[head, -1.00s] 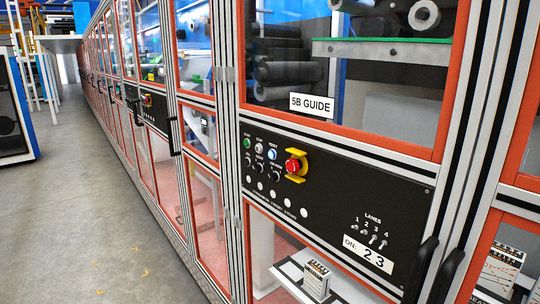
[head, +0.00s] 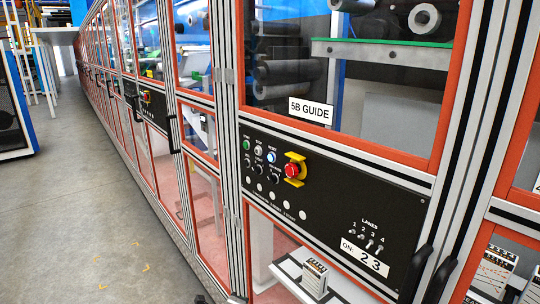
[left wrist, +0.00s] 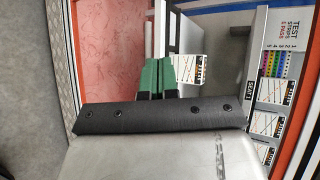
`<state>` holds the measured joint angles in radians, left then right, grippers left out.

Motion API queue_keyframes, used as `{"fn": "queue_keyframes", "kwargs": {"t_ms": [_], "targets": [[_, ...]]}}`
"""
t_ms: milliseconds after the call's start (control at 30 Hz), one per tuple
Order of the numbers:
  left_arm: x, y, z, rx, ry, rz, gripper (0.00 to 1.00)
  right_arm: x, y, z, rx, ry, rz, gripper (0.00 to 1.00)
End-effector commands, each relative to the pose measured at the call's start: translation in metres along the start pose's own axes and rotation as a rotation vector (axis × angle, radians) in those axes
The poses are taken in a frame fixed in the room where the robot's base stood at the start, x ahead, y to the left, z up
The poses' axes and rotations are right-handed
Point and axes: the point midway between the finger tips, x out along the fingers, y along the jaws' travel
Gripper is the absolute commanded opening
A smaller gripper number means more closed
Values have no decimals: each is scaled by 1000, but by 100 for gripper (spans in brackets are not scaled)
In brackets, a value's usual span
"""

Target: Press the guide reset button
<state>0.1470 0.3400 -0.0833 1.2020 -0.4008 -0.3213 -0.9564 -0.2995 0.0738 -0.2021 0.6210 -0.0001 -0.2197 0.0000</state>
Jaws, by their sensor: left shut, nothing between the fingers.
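The black guide control panel (head: 335,205) is under the "5B GUIDE" sign (head: 310,111) in the head view. Its upper row has a green button (head: 247,144), a pale button (head: 258,150) and a lit blue-white button (head: 271,157), which appears labelled RESET. No gripper covers them. My left gripper (left wrist: 161,59) shows in the left wrist view, its green fingers together and empty. Behind it are a pale shelf and a small printed box (left wrist: 188,69). The buttons are not in that view. My right gripper is not in view.
A red emergency stop (head: 292,170) with a yellow guard sits just right of the buttons. Lane switches (head: 367,240) and black door handles (head: 437,280) are farther right. Aluminium posts and orange frames line the machine. The grey floor (head: 95,200) at left is clear.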

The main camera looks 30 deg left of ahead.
Motion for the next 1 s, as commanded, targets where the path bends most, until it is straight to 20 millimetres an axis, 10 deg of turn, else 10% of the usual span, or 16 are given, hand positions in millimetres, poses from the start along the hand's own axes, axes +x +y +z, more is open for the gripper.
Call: {"fn": "queue_keyframes", "kwargs": {"t_ms": [300,500,700,1000], "targets": [[-26,-222,65,440,-202,-345,0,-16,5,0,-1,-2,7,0],[-69,-328,98,668,-383,-492,0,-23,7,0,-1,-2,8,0],[-101,-381,116,792,-506,-557,0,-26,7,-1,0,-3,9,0],[-108,-391,119,819,-534,-570,0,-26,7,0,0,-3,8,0]]}}
